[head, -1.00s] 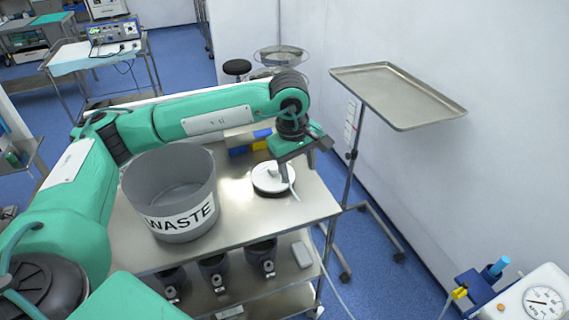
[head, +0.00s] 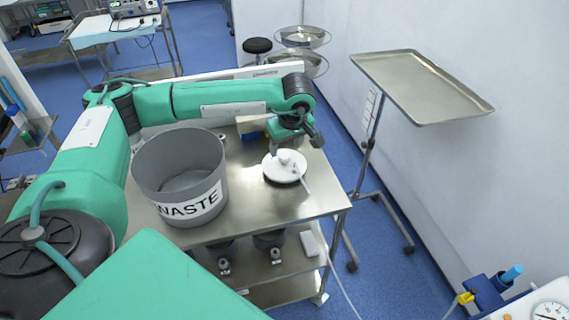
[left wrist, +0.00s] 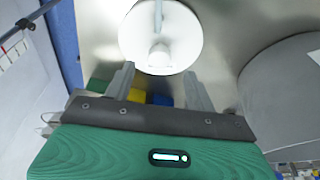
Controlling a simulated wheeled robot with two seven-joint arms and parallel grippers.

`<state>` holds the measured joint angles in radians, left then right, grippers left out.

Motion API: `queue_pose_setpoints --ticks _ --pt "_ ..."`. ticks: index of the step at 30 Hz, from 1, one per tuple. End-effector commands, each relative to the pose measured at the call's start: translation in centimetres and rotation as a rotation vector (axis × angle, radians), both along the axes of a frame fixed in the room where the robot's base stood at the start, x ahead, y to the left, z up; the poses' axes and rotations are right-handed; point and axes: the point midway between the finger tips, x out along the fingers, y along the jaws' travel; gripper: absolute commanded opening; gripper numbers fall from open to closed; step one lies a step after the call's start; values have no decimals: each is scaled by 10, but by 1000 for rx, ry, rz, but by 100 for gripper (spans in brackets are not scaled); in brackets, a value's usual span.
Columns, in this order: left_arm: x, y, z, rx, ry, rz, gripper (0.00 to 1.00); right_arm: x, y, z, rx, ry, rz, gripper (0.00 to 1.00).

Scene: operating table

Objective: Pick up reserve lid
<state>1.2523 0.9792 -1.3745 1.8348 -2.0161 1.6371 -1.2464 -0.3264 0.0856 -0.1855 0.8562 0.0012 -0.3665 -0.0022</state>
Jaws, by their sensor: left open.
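The reserve lid (head: 285,170) is a white round disc with a raised knob, lying on the steel cart top to the right of the waste bin. My right gripper is out of view.
The grey bin (head: 180,172) marked WASTE stands close left of the lid. Blue and yellow blocks (left wrist: 137,95) sit behind my fingers. A steel tray on a stand (head: 425,88) is at the right. The cart's front right corner is clear.

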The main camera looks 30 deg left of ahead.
Motion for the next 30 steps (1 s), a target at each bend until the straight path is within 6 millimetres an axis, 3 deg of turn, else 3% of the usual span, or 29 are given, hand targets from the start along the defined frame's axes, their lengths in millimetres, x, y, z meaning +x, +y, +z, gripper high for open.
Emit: queue_pose_setpoints --ticks 7,11,16,24,30 --pt "4 6 -33 -1 3 1 56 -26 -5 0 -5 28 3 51" --pt "5 7 -38 -1 1 -1 56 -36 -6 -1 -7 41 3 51" --pt "5 7 -39 -1 0 -1 56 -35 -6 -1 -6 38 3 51" --pt "5 7 -38 -1 0 0 3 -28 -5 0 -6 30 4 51" --pt "5 7 -38 -1 0 0 0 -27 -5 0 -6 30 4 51"
